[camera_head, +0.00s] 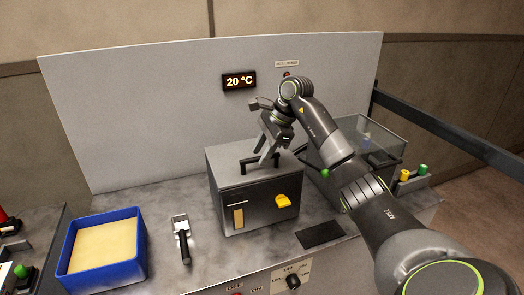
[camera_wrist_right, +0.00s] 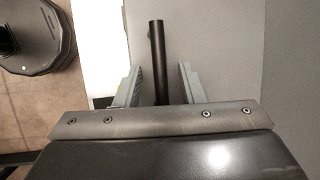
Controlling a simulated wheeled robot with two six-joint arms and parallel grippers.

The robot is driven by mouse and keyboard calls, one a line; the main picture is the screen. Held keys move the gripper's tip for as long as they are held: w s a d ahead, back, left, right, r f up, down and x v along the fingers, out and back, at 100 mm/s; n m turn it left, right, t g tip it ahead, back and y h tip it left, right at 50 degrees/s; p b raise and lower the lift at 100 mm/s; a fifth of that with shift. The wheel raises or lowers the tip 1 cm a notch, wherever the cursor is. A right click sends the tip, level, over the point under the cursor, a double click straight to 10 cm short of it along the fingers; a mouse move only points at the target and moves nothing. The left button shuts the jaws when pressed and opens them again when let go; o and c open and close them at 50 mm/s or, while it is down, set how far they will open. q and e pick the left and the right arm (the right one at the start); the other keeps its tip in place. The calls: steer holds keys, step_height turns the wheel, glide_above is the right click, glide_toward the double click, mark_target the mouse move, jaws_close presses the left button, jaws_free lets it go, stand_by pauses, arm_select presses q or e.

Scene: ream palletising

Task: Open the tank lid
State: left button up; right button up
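A grey box-shaped tank (camera_head: 226,176) stands mid-table with its flat lid closed. A black bar handle (camera_head: 250,163) is on top of the lid. It also shows as a dark bar (camera_wrist_right: 157,55) in the right wrist view. A yellow latch (camera_head: 283,201) is on the tank's front. My right gripper (camera_head: 272,153) is open, pointing down at the handle. In the wrist view its two fingers (camera_wrist_right: 158,83) stand on either side of the bar, with gaps on both sides. Whether the fingertips reach down to the bar's height is unclear. My left gripper is not in view.
A glass tank (camera_head: 370,143) stands behind my right arm. A blue tray (camera_head: 104,252) and a black-handled tool (camera_head: 182,236) lie left of the grey tank. A panel (camera_head: 150,115) with a 20 °C display (camera_head: 239,81) rises behind. Yellow and green-capped items (camera_head: 413,174) stand at right.

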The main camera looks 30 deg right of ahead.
steer(key=shift+f, duration=0.15)
jaws_close()
stand_by(0.4)
